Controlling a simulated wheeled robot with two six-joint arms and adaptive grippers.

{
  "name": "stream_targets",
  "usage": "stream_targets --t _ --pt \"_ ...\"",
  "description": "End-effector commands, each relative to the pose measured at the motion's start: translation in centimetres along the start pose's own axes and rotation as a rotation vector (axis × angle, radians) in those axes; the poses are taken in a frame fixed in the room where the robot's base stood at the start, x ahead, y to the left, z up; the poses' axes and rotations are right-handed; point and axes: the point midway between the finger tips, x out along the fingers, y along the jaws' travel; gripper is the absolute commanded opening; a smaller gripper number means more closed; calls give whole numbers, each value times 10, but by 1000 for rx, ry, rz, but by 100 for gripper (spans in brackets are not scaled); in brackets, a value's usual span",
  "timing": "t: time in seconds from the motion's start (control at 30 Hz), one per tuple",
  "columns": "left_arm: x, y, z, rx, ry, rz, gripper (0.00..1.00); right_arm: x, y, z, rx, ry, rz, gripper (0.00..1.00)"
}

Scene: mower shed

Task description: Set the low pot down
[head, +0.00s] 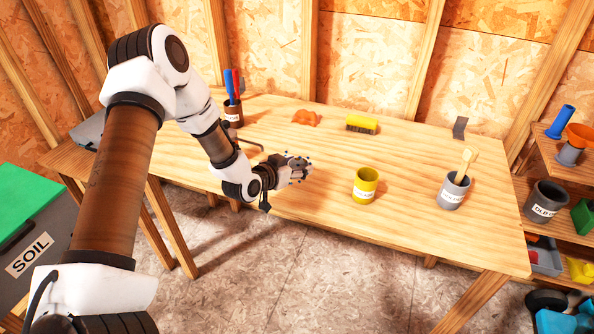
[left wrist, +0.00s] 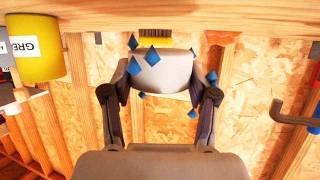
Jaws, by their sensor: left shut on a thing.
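In the head view only a small part of the pot (head: 301,164) shows past the fingers, at the table's front left. I cannot tell whether the pot touches the table. My right gripper is not in view.
A yellow labelled pot (head: 366,187) stands right of my left gripper. A grey pot (head: 453,194) with a brush stands farther right. The table's middle (head: 320,150) is clear.

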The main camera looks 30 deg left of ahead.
Motion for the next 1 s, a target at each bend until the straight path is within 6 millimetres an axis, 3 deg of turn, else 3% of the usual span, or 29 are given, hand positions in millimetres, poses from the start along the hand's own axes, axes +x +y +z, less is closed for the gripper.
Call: stream_targets --t 0.1,0.2,0.3,0.67,0.7,0.73,0.77,1.0 --pt "13 -9 -4 3 1 0 23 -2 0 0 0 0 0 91" --pt "19 -7 19 2 -6 2 23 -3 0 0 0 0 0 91" --pt "24 -7 29 1 -3 1 23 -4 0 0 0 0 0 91" --pt "26 -7 35 0 0 1 23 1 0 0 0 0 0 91" --pt "26 -7 34 0 0 1 69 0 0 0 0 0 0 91" --pt "25 -7 33 0 0 1 80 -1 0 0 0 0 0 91" --pt "25 -7 33 0 0 1 84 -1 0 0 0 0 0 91" --pt "25 -7 33 0 0 1 84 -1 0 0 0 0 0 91"
